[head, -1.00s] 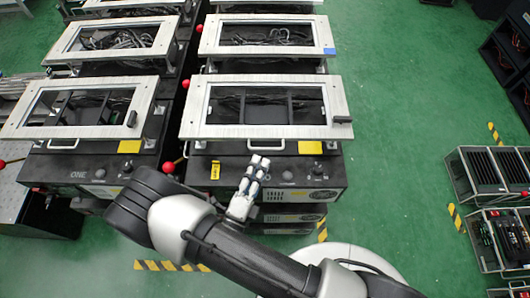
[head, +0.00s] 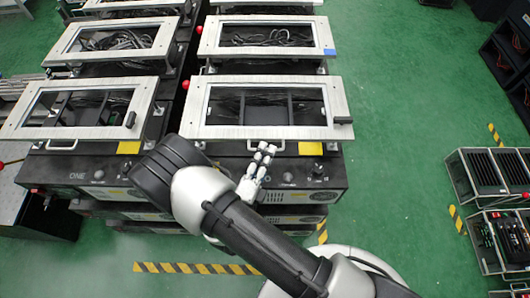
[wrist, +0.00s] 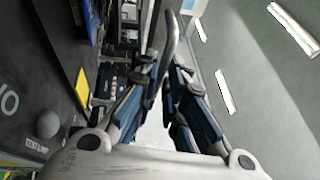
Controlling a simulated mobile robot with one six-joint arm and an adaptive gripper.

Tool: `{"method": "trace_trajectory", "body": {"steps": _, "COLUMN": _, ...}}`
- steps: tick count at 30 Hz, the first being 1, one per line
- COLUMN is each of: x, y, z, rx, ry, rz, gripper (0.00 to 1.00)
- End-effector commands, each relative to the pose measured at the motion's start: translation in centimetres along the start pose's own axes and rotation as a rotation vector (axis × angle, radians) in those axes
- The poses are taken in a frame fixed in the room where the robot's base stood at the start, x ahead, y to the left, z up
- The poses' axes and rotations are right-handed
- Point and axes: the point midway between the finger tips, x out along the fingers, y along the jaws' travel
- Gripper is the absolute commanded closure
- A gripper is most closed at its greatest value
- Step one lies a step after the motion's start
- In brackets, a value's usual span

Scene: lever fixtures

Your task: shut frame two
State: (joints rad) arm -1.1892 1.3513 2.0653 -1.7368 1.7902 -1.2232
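The near right frame (head: 200,110) is a pale metal border around a dark window, lying over a black machine box. A handle (head: 281,144) sits at its front edge, partly hidden by my gripper. My gripper (head: 265,152) is at this handle, fingers pointing at the frame. In the wrist view my gripper (wrist: 163,80) has its two fingers apart, with a curved grey bar (wrist: 170,35), likely the handle, between or just beyond the tips. I cannot tell whether they touch.
The near left frame (head: 20,125) and the frame behind (head: 210,40) are of the same kind. A black latch (head: 343,121) is at the near right frame's corner. Green floor (head: 400,180) is free to the right; racks (head: 485,175) stand farther right.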

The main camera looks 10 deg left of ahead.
Motion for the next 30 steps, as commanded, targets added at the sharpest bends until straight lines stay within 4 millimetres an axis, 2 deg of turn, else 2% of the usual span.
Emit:
{"method": "trace_trajectory", "body": {"steps": 3, "x": 0.0, "y": 0.0, "z": 0.0, "rx": 0.000, "ry": 0.000, "rz": 0.000, "gripper": 1.00}}
{"method": "trace_trajectory", "body": {"steps": 21, "x": 0.0, "y": 0.0, "z": 0.0, "rx": 0.000, "ry": 0.000, "rz": 0.001, "gripper": 1.00}}
{"method": "trace_trajectory", "body": {"steps": 30, "x": 0.4, "y": -2.1, "z": 0.2, "rx": -0.018, "ry": 0.001, "rz": 0.047, "gripper": 1.00}}
